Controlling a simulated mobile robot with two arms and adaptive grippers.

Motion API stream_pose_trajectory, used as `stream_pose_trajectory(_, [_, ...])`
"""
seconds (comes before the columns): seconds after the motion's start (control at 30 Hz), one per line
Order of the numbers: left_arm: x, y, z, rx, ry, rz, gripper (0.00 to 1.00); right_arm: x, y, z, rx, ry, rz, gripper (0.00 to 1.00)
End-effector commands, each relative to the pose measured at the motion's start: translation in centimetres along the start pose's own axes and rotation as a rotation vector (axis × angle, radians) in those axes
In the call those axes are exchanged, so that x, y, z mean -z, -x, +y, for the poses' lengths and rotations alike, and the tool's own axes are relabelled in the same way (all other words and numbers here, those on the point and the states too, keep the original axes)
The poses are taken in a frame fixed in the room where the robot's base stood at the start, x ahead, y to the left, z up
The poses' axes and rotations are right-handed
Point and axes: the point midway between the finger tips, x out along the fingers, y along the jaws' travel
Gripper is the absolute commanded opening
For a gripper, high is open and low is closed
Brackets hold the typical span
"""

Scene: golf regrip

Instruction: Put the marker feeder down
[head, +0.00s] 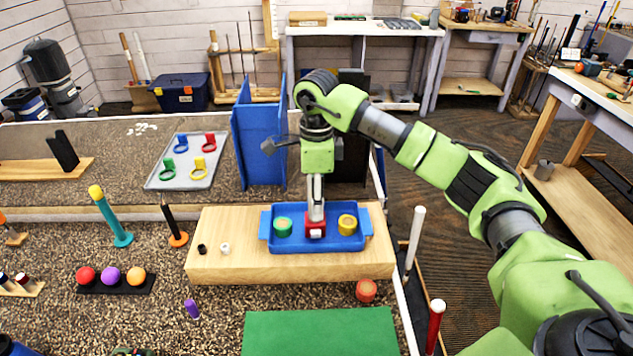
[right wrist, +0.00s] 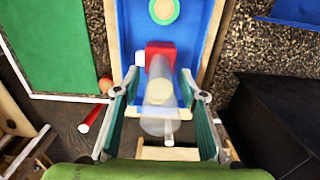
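The marker feeder, a clear upright tube (head: 316,200) on a red base (head: 316,230), stands in the middle of the blue tray (head: 267,240), between a green round piece (head: 283,227) and a yellow round piece (head: 347,224). My right gripper (head: 316,183) points straight down over it. In the right wrist view the gripper (right wrist: 158,77) is open, its fingers on either side of the clear tube (right wrist: 160,120) with a visible gap on both sides. The red base (right wrist: 160,57) shows beyond the tube. My left gripper is not in view.
The tray rests on a wooden block (head: 220,265) with small black and white pegs at its left. Blue panels (head: 262,145) rise close behind. A grey tray of coloured rings (head: 190,160) lies back left. A green mat (head: 320,335) lies in front.

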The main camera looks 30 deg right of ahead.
Motion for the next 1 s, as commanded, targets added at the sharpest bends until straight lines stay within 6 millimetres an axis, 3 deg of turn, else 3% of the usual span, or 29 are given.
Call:
stream_pose_trajectory(0.33, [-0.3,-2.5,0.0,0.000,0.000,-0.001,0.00,-0.1,7.0,-0.1,0.007,0.001,-0.004,0.39])
stream_pose_trajectory(0.5, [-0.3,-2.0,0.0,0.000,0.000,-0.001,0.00,0.0,10.0,-0.1,0.005,0.000,-0.002,0.39])
stream_pose_trajectory(0.7, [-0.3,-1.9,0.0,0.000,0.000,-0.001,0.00,0.0,11.5,-0.1,0.002,-0.001,-0.001,0.39])
stream_pose_trajectory(1.0, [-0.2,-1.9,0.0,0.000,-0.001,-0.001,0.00,0.0,11.6,0.0,0.001,0.000,-0.001,0.39])
